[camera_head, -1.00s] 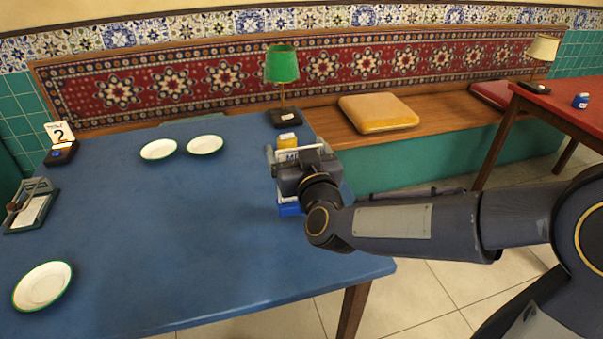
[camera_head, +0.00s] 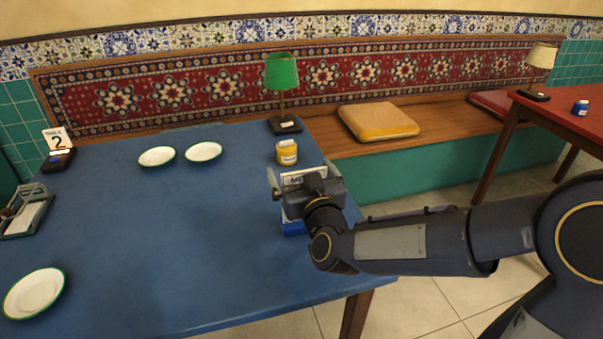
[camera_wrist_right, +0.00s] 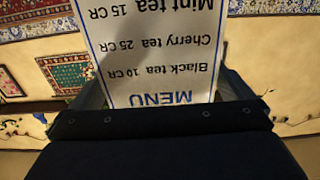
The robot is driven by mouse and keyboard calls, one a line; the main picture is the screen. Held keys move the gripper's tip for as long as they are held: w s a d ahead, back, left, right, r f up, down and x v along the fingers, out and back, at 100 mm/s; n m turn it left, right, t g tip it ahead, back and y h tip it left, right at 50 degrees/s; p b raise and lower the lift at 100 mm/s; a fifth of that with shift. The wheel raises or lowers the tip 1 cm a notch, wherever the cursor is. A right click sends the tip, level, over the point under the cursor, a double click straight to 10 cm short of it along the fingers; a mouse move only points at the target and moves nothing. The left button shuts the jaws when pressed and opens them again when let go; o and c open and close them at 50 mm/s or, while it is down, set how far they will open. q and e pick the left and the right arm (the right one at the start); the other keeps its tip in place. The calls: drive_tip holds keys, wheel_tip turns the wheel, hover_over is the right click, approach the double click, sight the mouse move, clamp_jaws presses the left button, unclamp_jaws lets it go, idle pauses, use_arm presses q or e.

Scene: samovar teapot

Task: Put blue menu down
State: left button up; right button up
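The blue menu (camera_head: 293,226) is a white card with blue print on a blue base, upright near the right edge of the blue table (camera_head: 190,240). Its card (camera_wrist_right: 155,50) fills the middle of the right wrist view, listing teas upside down under "MENU". My right gripper (camera_head: 302,181) has one finger at each side edge of the card and looks shut on it. In the wrist view the fingers (camera_wrist_right: 160,85) stand against the card's sides. The gripper hides much of the menu in the head view. I cannot tell whether the base touches the table. My left gripper is out of view.
A yellow jar (camera_head: 287,153) and a green lamp (camera_head: 282,75) stand behind the menu. Two plates (camera_head: 156,156) (camera_head: 203,152) lie at the back and another (camera_head: 34,293) at front left. The table's middle is clear.

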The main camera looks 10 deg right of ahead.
drive_tip(key=shift+r, duration=0.25)
drive_tip(key=s+f+g+y, duration=0.1)
drive_tip(key=s+g, duration=0.1)
drive_tip(key=s, duration=0.4)
drive_tip(key=s+d+f+g+y+p, duration=0.1)
drive_tip(key=s+f+g+y, duration=0.1)
drive_tip(key=s, duration=0.3)
drive_tip(key=s+d+f+g+y, duration=0.1)
drive_tip(key=s+g, duration=0.1)
drive_tip(key=s, duration=0.4)
drive_tip(key=shift+s+f+p, duration=0.3)
drive_tip(key=shift+s+p, duration=0.05)
drive_tip(key=shift+p, duration=0.05)
drive_tip(key=s+d+f+m+g, duration=0.1)
drive_tip(key=s+d+f+g, duration=0.1)
drive_tip(key=s, duration=0.3)
drive_tip(key=s+d+f+m+g, duration=0.1)
drive_tip(key=s+d+f+g, duration=0.1)
drive_tip(key=s+g, duration=0.2)
drive_tip(key=shift+s+d+f+h, duration=0.25)
drive_tip(key=shift+s+f+h, duration=0.15)
drive_tip(key=shift+s, duration=0.8)
drive_tip(key=shift+r, duration=0.1)
